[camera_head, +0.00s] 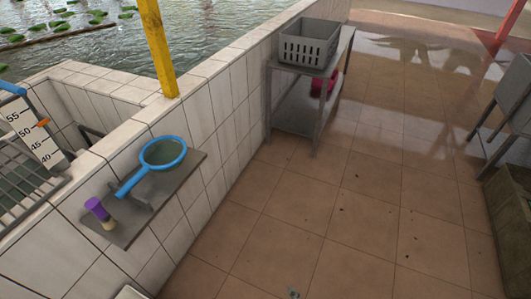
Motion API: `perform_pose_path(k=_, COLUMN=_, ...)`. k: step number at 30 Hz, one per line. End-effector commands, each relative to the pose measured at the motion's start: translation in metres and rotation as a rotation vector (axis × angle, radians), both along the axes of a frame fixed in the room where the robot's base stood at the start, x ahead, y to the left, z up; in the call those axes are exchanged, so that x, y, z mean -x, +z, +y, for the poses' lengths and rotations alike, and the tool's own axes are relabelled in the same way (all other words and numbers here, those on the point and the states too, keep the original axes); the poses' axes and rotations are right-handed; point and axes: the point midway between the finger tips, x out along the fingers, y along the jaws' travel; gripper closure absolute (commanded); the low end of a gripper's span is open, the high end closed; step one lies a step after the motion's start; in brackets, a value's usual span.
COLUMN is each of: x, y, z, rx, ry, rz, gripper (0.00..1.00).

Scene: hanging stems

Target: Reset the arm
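My arm and my gripper are not in this head view, so whether the gripper is open or shut does not show. The task names no other object.
A grey shelf (128,228) on the white tiled wall (228,95) holds a blue-rimmed net (164,153) and a purple-handled brush (98,210). A metal table (312,72) bears a grey crate (308,44). Metal furniture (505,95) stands at right. The tiled floor (350,215) between is open.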

Motion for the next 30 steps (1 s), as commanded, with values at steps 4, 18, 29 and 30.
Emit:
perform_pose_path(k=4, x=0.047, y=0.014, z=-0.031, rx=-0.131, ry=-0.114, rz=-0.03, gripper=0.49)
perform_pose_path(k=18, x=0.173, y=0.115, z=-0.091, rx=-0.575, ry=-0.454, rz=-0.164, gripper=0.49)
perform_pose_path(k=29, x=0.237, y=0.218, z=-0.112, rx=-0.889, ry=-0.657, rz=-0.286, gripper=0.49)
perform_pose_path(k=30, x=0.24, y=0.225, z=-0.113, rx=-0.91, ry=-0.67, rz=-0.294, gripper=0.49)
